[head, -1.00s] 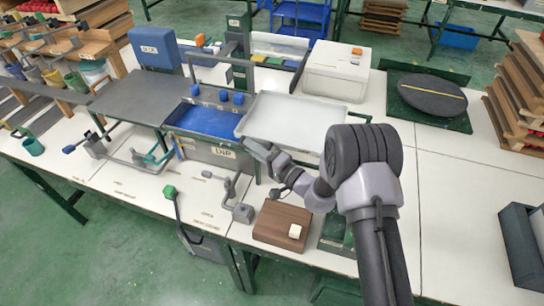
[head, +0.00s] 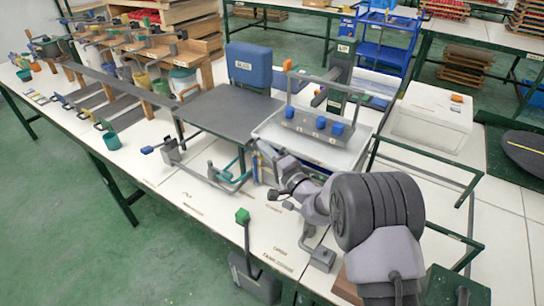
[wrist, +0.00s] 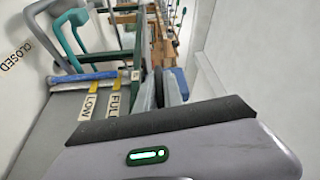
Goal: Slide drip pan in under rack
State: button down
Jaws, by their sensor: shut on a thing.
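The drip pan (head: 340,158) is a shallow pale grey-white tray in the head view. It lies level under the rack (head: 318,124), a grey bar with a tall handle and several blue blocks along its front. The pan's left rim and right side show past the rack. My gripper (head: 268,153) is shut on the pan at its near edge, though my wrist hides part of the contact. In the wrist view the grip itself is hard to make out. The blue dip tank is hidden from the head view.
A dark flat plate (head: 228,110) and a blue box (head: 249,65) stand left of the rack. An empty dark green rail frame (head: 432,166) stands to the right. A white box (head: 432,115) is behind it. A green-knobbed lever (head: 243,216) rises at the front edge.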

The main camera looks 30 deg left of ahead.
jog(key=shift+a, duration=0.25)
jog(key=shift+r, duration=0.15)
jog(key=c, duration=1.7)
grip_release()
jog(key=shift+a, duration=0.15)
jog(key=shift+c, duration=0.2)
jog(key=shift+a, duration=0.1)
jog(key=p+v, duration=0.2)
jog(key=v, duration=1.5)
jog(key=shift+d+p, duration=0.25)
jog(key=shift+p, duration=0.1)
jog(key=shift+s, duration=0.1)
